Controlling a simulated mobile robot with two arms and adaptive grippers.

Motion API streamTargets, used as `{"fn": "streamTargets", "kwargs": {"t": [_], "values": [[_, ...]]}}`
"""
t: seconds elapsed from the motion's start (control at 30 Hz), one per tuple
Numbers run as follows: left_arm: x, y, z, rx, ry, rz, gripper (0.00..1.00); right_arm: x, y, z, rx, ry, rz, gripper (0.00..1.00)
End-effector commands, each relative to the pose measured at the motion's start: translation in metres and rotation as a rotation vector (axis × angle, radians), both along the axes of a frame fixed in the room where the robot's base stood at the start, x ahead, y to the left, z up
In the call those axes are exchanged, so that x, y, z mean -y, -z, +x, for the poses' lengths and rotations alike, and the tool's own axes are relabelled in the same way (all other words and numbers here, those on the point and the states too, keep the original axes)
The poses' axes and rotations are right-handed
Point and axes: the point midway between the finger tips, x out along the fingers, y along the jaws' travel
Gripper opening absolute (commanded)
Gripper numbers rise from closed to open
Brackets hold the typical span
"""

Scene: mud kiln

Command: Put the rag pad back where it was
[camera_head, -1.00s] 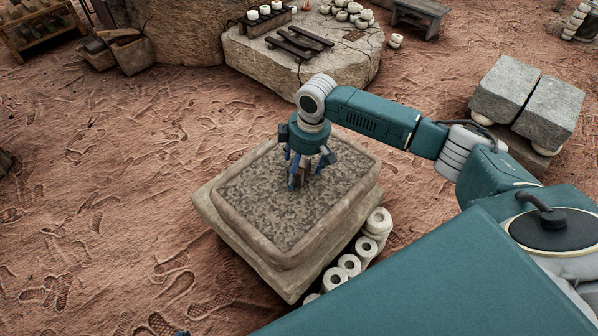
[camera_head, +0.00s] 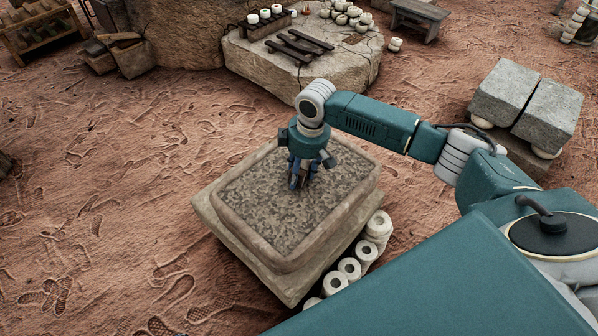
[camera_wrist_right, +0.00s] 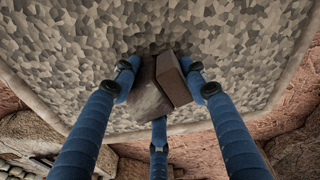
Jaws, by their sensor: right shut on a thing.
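The rag pad (camera_wrist_right: 151,95) seems to be the small brown piece with a block-like reddish-brown part (camera_wrist_right: 172,78) in the right wrist view. My right gripper (camera_head: 298,182) points down over the stone basin (camera_head: 291,258) and is shut on this piece. In the wrist view, the blue fingers of the right gripper (camera_wrist_right: 162,95) close around it from both sides, with a third finger below. The head view shows the piece only as a dark bit between the fingers. I cannot tell whether it touches the speckled grey bed (camera_head: 262,215). My left gripper is not in view.
Several pale rings (camera_head: 349,268) line the basin's right side. Grey stone blocks (camera_head: 528,98) stand at the right. A stone slab (camera_head: 345,72) with pots and dark bars lies at the back, beside a bench (camera_head: 421,15). The ground left of the basin is clear.

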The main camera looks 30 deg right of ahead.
Motion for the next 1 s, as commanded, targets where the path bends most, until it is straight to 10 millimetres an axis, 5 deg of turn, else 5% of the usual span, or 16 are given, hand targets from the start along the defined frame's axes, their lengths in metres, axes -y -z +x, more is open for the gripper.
{"fn": "streamTargets", "kwargs": {"t": [0.5,0.77,0.87,1.0], "values": [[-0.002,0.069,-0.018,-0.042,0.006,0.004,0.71,0.000,-0.086,0.001,0.003,0.000,0.001,0.12],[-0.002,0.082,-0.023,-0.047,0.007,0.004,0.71,-0.003,-0.101,0.001,0.002,0.003,0.002,0.11],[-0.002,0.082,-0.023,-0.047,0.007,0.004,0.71,-0.017,-0.108,0.001,0.005,0.024,0.003,0.11],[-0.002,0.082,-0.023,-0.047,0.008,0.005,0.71,-0.060,-0.134,-0.003,0.009,0.103,0.003,0.11]]}}
